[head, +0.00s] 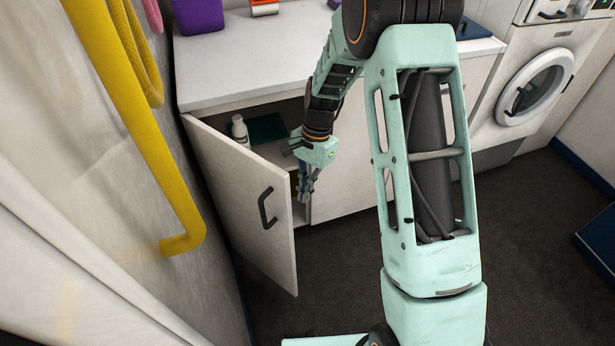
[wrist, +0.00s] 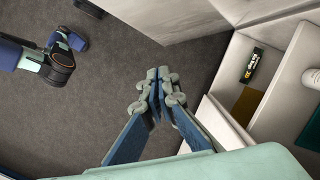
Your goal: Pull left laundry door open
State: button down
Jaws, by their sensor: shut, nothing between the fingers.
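The left laundry door (head: 245,190) is a pale cabinet door with a black bar handle (head: 266,208). It stands partly open, swung out from its left side, and the shelf inside shows. My gripper (head: 306,197) is in front of the cabinet opening, just right of the door's free edge, on its inner side. Its fingers are shut and empty, away from the handle. In the wrist view the closed fingertips (wrist: 156,80) are over the floor, with a pale panel that looks like the door (wrist: 170,18) above. I cannot tell whether they touch the door.
A yellow rail (head: 135,110) runs along the left wall. A washer (head: 535,87) stands at right. Dark floor before the cabinet is clear.

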jog(key=shift+s+a+r, duration=0.15)
jog(key=shift+s+a, duration=1.15)
jog(key=shift+s, duration=0.15)
jog(key=s+a+m+t+p, duration=0.1)
jog(key=s+a+m, duration=0.3)
jog(key=s+a, duration=0.6)
jog(key=shift+a+m+y+p, duration=0.3)
jog(key=shift+a+m+y, duration=0.1)
jog(key=shift+a, duration=0.05)
jog(key=shift+d, duration=0.1)
notch_tip(320, 180, up, 10)
jog(key=p, duration=0.2)
send_over(267, 227)
jog(key=s+d, duration=0.3)
jog(key=shift+s+a, duration=0.2)
jog(key=shift+a, duration=0.05)
